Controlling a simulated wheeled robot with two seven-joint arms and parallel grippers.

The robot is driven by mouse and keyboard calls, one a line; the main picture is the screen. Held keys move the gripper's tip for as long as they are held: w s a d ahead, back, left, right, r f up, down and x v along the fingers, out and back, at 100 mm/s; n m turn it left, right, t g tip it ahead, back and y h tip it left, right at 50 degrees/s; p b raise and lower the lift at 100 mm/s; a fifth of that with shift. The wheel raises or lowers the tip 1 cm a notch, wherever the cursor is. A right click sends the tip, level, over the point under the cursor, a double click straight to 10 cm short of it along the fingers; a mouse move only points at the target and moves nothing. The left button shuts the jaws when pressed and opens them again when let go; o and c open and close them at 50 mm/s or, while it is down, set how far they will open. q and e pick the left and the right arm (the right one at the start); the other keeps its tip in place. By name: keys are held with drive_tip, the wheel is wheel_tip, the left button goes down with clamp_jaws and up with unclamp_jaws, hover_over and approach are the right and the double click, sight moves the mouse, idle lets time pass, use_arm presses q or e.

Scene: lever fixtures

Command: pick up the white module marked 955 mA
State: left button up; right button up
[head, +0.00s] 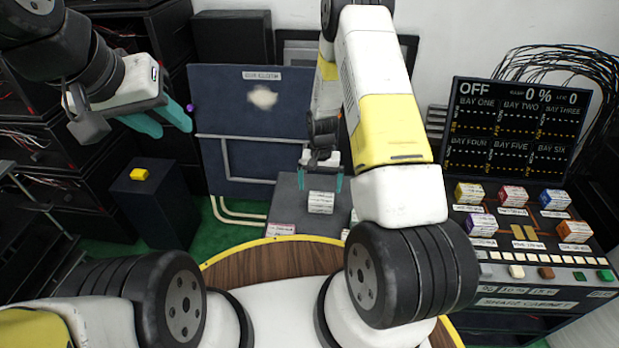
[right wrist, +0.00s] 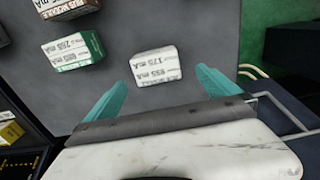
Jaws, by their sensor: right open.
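The white module (right wrist: 156,66) lies on a dark grey surface in the right wrist view, its printed label upside down and seeming to include 955 mA. It also shows in the head view (head: 321,203), just below my right gripper (head: 320,184). In the right wrist view my right gripper (right wrist: 163,80) is open, with one teal finger on each side of the module's near side. The module is apart from both fingers. My left gripper (head: 169,128) is raised at the far left, its teal fingers apart and empty.
A green-sided module (right wrist: 73,50) and a dark module (right wrist: 65,8) lie left of the white one. A console with coloured modules (head: 512,196) stands at right under a display (head: 515,125).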

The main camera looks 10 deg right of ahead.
sight(321, 197)
drive_tip(key=f, duration=0.6)
drive_tip(key=shift+s+d+f, duration=0.15)
drive_tip(key=shift+s+d, duration=0.1)
drive_tip(key=shift+c, duration=0.2)
drive_tip(key=c, duration=1.5)
